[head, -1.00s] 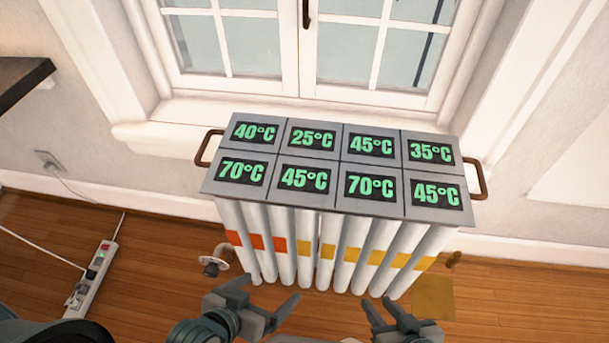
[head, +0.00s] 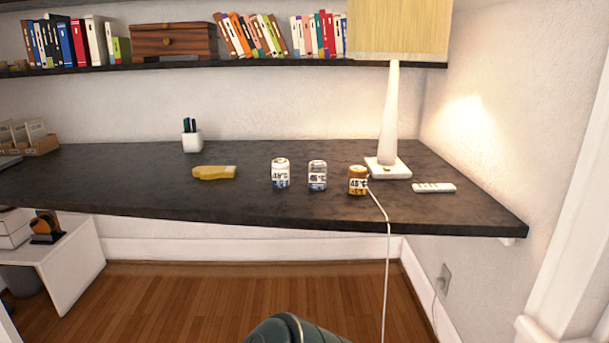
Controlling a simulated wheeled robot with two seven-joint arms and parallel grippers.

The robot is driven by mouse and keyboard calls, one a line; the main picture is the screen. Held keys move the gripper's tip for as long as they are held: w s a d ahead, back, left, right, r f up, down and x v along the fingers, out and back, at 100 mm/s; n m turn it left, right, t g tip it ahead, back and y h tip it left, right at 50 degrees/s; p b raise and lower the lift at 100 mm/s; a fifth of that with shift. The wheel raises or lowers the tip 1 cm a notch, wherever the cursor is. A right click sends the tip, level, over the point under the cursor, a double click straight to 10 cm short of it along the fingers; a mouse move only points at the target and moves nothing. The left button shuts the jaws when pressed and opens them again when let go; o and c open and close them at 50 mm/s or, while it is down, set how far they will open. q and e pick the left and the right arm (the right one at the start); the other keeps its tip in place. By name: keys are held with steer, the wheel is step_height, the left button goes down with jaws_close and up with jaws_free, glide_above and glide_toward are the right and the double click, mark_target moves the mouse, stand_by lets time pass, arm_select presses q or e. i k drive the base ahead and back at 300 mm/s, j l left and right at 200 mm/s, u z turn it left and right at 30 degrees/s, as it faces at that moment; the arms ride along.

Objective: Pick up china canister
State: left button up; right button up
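Three small labelled canisters stand upright in a row on the dark desk (head: 120,180). The left one (head: 280,173) is white with blue at its base. The middle one (head: 317,176) is white-grey with a blue patterned lower part. The right one (head: 358,181) is amber-brown with a pale label. Their labels carry temperature figures too small to read surely. The two blue-and-white ones look like china, but I cannot tell which is meant. Neither of my grippers is in view. Only a dark rounded part of my own body shows at the bottom centre.
A lamp (head: 388,130) stands behind the amber canister, its cord hanging over the front edge. A yellow object (head: 214,173) lies left of the canisters, a white remote (head: 434,187) right. A pen cup (head: 192,140) stands behind. A bookshelf (head: 190,64) hangs above. Floor in front is clear.

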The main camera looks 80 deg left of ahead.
mark_target(280, 166)
steer(key=u, duration=2.9)
steer(key=i+j+z, duration=0.2)
steer(key=i, duration=0.3)
steer(key=i+j+z, duration=0.15)
steer(key=i, duration=0.35)
steer(key=i+j+z, duration=0.2)
steer(key=i, duration=0.25)
